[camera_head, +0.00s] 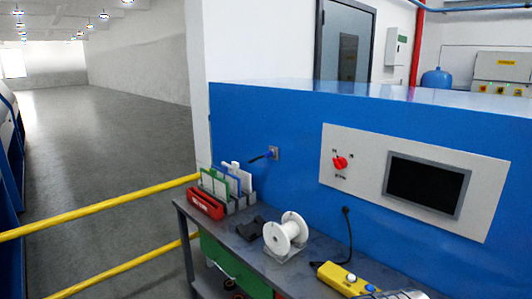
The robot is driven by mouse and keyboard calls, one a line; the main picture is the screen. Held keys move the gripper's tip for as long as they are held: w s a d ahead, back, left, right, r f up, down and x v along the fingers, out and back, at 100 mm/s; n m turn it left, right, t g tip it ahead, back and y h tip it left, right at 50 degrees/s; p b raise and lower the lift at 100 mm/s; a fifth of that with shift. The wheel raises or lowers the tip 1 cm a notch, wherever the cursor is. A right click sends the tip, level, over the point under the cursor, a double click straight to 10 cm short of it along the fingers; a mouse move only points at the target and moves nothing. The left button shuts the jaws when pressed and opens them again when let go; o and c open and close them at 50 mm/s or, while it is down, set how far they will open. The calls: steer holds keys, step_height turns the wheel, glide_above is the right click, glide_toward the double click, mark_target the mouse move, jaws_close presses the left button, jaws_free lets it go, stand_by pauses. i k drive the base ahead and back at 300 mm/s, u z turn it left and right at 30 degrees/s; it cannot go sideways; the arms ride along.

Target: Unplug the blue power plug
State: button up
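The blue power plug (267,154) sits at a small grey wall socket (276,152) on the blue machine panel, left of the white control panel. It appears to be in the socket. Its dark end points out to the left. It is small in this view, so its fit in the socket is hard to make out. My gripper is not in view, and nothing touches the plug.
Below stands a grey workbench (240,232) with a red box (205,204), upright cards in holders, a white spool (287,233) and a yellow control box (342,279). A black cable (349,225) hangs at the panel. Yellow rails (100,207) run at left. Space before the socket looks clear.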

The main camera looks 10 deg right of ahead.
mark_target(270, 154)
steer(key=u, duration=0.25)
steer(key=i, duration=0.8)
steer(key=u, duration=0.7)
steer(key=i, duration=0.55)
steer(key=u, duration=0.75)
steer(key=i, duration=0.45)
steer(key=u, duration=0.25)
